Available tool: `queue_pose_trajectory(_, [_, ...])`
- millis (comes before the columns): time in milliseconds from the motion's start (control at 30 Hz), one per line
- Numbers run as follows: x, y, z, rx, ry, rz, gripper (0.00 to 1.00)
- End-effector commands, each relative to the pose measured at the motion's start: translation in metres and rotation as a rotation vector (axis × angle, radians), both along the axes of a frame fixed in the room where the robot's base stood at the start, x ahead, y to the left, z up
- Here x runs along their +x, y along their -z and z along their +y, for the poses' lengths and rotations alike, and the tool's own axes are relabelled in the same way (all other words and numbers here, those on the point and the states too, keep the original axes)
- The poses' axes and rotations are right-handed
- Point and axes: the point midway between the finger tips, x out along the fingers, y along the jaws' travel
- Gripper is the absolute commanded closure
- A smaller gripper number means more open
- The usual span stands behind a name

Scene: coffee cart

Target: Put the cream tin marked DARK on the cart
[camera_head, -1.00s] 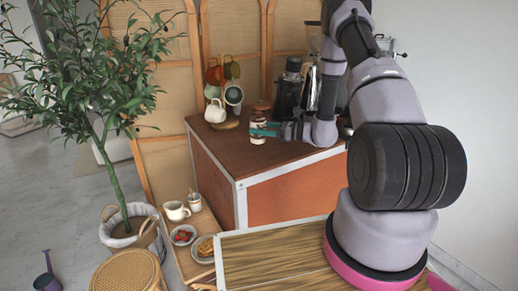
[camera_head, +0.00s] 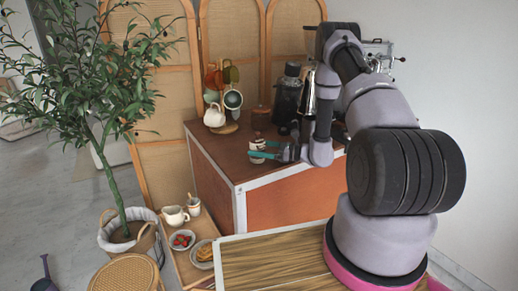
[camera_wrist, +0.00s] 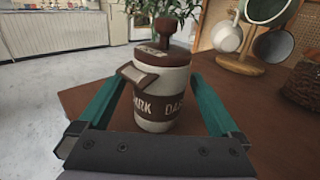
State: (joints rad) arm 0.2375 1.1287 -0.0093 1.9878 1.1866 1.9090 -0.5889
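The cream tin (camera_wrist: 161,95) has a brown lid and a brown band reading DARK. It appears upright on the cart's brown top (camera_head: 222,151), near the front-left edge. In the head view the tin (camera_head: 256,146) is small and partly covered by my fingers. My gripper (camera_wrist: 155,82) has its teal fingers spread on both sides of the tin, with narrow gaps visible in the wrist view. In the head view my gripper (camera_head: 264,149) reaches in from the right, low over the cart. The tin's base contact is hard to see.
A brown canister (camera_head: 261,118), a dark grinder (camera_head: 286,97) and a metal pot (camera_head: 308,93) stand behind my gripper. The cart's front-right top is clear.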

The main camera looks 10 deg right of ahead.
Motion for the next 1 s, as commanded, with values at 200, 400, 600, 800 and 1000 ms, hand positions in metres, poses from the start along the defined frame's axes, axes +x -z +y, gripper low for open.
queue_pose_trajectory(200, [0.0,-0.001,0.0,0.0,0.0,0.0,0.0])
queue_pose_trajectory(400, [-0.006,-0.003,-0.015,0.0,0.004,0.001,0.0])
queue_pose_trajectory(600, [-0.025,-0.003,-0.053,0.0,0.006,0.0,0.0])
queue_pose_trajectory(800, [-0.044,-0.003,-0.087,0.0,0.004,0.001,0.0])
queue_pose_trajectory(1000, [-0.053,-0.003,-0.104,0.0,0.001,0.0,0.0])
